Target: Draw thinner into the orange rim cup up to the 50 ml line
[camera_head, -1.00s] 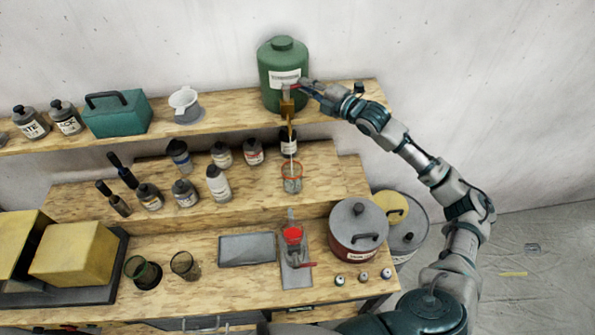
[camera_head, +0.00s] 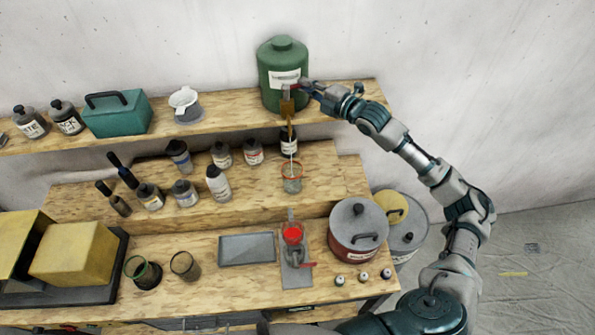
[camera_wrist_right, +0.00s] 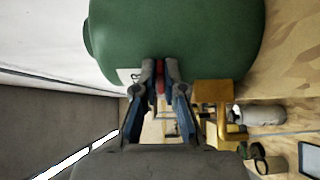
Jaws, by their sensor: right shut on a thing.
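The green thinner container (camera_head: 283,72) stands on the upper shelf, with a brass tap (camera_head: 287,106) on its front. My right gripper (camera_head: 303,86) is shut on the tap's red handle, which also shows between the fingertips in the right wrist view (camera_wrist_right: 160,78). The orange rim cup (camera_head: 291,178), clear-walled, stands upright on the lower step, directly below the tap. A thin pale line, seemingly a stream, runs from the tap down to the cup. The liquid level and the 50 ml line are too small to read. My left gripper is not in view.
Small bottles (camera_head: 218,184) stand left of the cup, and a dark bottle (camera_head: 289,142) stands just behind it. A red-topped device (camera_head: 293,235), a grey tray (camera_head: 247,249) and a lidded pot (camera_head: 357,232) occupy the bench in front.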

